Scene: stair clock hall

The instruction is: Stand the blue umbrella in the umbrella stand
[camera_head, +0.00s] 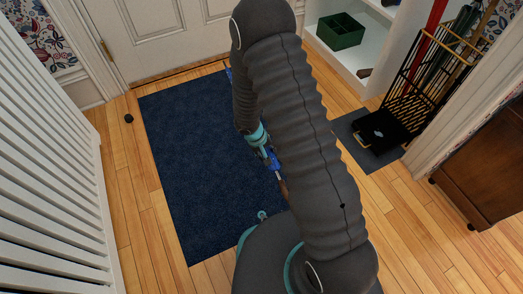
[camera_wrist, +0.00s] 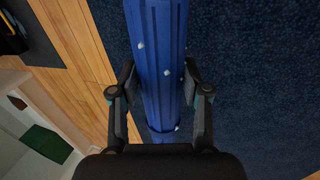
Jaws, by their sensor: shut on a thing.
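The blue umbrella (camera_wrist: 158,45) is furled and passes between the fingers of my gripper (camera_wrist: 159,98), which is shut on it. It has pale spots and runs up and down in the wrist view. In the head view, my gripper (camera_head: 264,152) is over the dark blue mat, and part of the umbrella (camera_head: 275,172) with its brown end shows beside it; my arm hides much of it. The umbrella stand (camera_head: 411,85) is a black and gold wire rack at the right, apart from the gripper. Red and dark green long items stand in it.
The dark blue mat (camera_head: 185,150) covers the floor before the door. White shelving (camera_head: 352,63) holds a green box (camera_head: 341,31). A brown cabinet (camera_head: 480,165) is at right.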

